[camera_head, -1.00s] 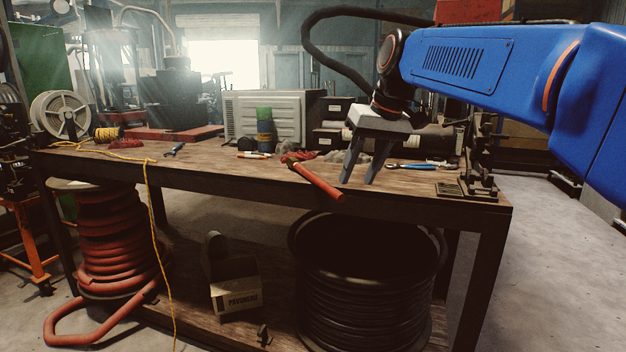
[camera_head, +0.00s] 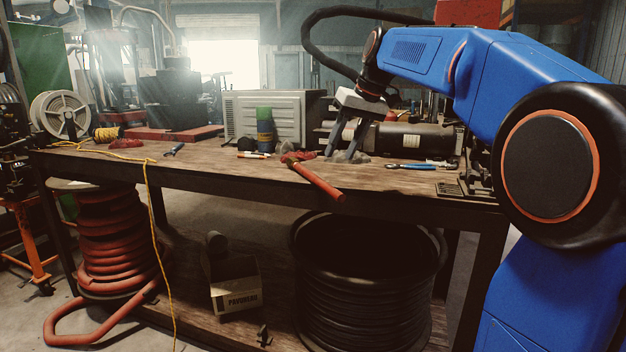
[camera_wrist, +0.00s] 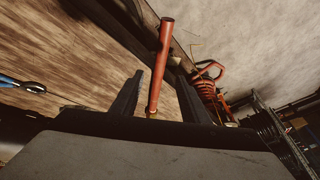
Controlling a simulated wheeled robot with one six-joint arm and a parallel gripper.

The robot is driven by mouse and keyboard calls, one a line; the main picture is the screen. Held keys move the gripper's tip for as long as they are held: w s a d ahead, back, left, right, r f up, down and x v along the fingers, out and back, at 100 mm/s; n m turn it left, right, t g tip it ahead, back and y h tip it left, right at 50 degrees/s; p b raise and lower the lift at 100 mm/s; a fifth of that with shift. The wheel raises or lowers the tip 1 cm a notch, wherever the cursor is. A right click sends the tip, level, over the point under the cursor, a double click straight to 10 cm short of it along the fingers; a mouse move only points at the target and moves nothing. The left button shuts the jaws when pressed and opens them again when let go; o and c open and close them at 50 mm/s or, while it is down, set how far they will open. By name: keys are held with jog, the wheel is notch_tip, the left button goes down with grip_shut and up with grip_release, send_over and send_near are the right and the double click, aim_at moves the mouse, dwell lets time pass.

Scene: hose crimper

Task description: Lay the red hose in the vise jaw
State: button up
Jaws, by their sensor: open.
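The red hose (camera_head: 318,181) is a short, straight piece lying on the wooden workbench, with one end jutting past its front edge. In the wrist view the hose (camera_wrist: 162,65) shows between the fingers, with a brass-coloured end near the gripper body. My gripper (camera_head: 342,156) is open and empty, its fingers pointing down just behind and right of the hose. In the wrist view the gripper (camera_wrist: 158,82) has its fingers apart on either side of the hose; whether they touch it I cannot tell. The dark vise (camera_head: 478,180) stands at the bench's right end, partly hidden by my arm.
Blue-handled pliers (camera_head: 410,166) lie on the workbench (camera_head: 230,170) between hose and vise. A dark cylindrical machine (camera_head: 415,140) stands behind. A yellow cord (camera_head: 150,195) hangs over the front edge at left.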

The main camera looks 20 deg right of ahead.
send_over(328, 184)
jog(key=d, duration=0.2)
notch_tip(328, 184, down, 5)
jog(key=shift+w+a+f, duration=0.1)
jog(key=shift+a+f, duration=0.2)
jog(key=shift+f, duration=0.5)
jog(key=shift+w+a+f, duration=0.1)
jog(key=shift+a+f, duration=0.2)
jog(key=shift+f, duration=0.5)
jog(key=shift+w+a+f, duration=0.1)
jog(key=shift+a+f, duration=0.2)
jog(key=shift+f, duration=0.5)
grip_shut()
